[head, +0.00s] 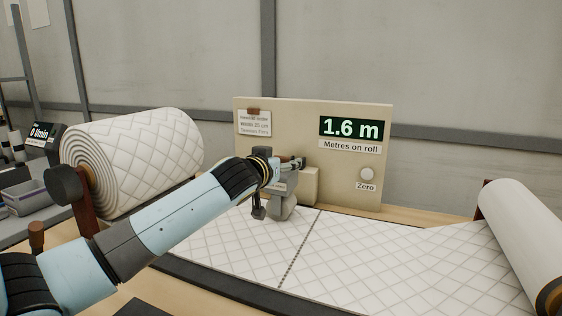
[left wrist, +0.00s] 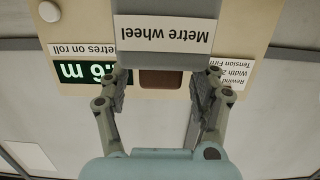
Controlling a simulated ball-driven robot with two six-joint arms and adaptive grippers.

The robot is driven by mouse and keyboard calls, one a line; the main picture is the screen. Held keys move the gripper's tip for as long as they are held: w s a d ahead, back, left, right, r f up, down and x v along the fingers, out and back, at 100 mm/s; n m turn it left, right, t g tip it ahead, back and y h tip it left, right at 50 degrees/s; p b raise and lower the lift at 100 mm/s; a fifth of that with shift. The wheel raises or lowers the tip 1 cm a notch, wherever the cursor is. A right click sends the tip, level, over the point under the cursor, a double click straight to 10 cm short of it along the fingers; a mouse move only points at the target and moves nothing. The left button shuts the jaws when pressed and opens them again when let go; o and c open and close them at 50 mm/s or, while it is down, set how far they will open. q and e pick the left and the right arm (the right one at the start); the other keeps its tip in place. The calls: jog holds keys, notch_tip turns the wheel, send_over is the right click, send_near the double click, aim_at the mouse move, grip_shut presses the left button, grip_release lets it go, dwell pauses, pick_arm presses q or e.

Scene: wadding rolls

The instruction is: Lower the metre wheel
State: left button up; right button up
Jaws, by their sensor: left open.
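The metre wheel (head: 285,207) is a grey unit in the middle of the head view, low over the quilted wadding (head: 350,248). I cannot tell whether it touches the wadding. In the left wrist view its white label "Metre wheel" (left wrist: 165,36) shows upside down on a grey part. My left gripper (head: 297,163) is just above the wheel unit, in front of the board, and its arm partly hides the unit. In the left wrist view the gripper (left wrist: 160,95) has its fingers apart, with a brown piece (left wrist: 160,79) between or beyond them. My right gripper is out of view.
A beige board (head: 310,125) stands behind, with a display (head: 351,128) reading 1.6 m, a Zero button (head: 367,174) and a paper note (head: 254,124). A thick quilted roll (head: 150,160) is at left, a white roll (head: 525,235) at right. A dotted line crosses the wadding.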

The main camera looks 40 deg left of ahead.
pick_arm(q)
jog(key=shift+a, duration=0.1)
jog(key=v, duration=1.2)
dwell(0.4)
